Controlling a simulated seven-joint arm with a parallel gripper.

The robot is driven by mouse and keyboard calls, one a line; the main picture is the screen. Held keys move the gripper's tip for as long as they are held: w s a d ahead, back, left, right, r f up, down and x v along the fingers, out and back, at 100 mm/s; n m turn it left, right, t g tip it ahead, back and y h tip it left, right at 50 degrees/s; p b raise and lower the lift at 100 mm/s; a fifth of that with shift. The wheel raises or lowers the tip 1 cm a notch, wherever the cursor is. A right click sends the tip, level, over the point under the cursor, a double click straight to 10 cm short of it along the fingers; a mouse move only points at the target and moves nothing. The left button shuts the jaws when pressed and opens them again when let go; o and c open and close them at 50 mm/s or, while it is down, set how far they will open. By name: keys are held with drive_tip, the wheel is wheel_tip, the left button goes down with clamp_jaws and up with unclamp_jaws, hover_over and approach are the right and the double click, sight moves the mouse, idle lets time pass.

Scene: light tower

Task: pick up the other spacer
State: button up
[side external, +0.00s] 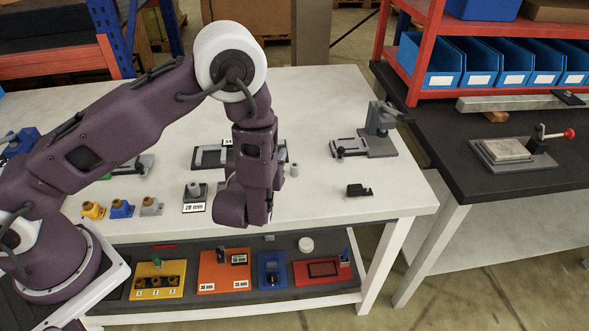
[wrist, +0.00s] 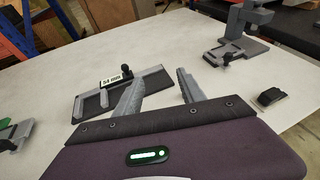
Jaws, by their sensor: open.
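My gripper (wrist: 160,88) is open in the wrist view, with two grey fingers apart and nothing seen between them. In the side view my wrist hangs low over the white table and hides the fingertips. A small light-grey cylinder (side external: 294,170), which may be a spacer, stands just right of my wrist in the side view. I cannot make it out in the wrist view. A dark tray with grey bars and a "54 mm" label (wrist: 111,81) lies ahead of the left finger. It is partly hidden behind my arm in the side view (side external: 209,157).
A grey press-like stand (side external: 380,128) is at the table's right rear. A small black clamp-like piece (side external: 358,190) lies near the right edge. Yellow, blue and grey blocks (side external: 122,208) and a "28 mm" stand (side external: 194,197) are left of my wrist.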

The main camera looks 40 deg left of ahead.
sight(293, 168)
drive_tip(key=d+f+m, duration=0.1)
drive_tip(key=d+f+h, duration=0.1)
drive_tip(key=f, duration=0.1)
drive_tip(key=d+f+m+h, duration=0.1)
drive_tip(key=f, duration=0.1)
drive_tip(key=shift+w+d+m+t, duration=0.2)
drive_tip(key=shift+d+m+t, duration=0.1)
drive_tip(key=x, duration=0.7)
drive_tip(key=shift+d+f, duration=0.2)
drive_tip(key=shift+d, duration=0.1)
clamp_jaws()
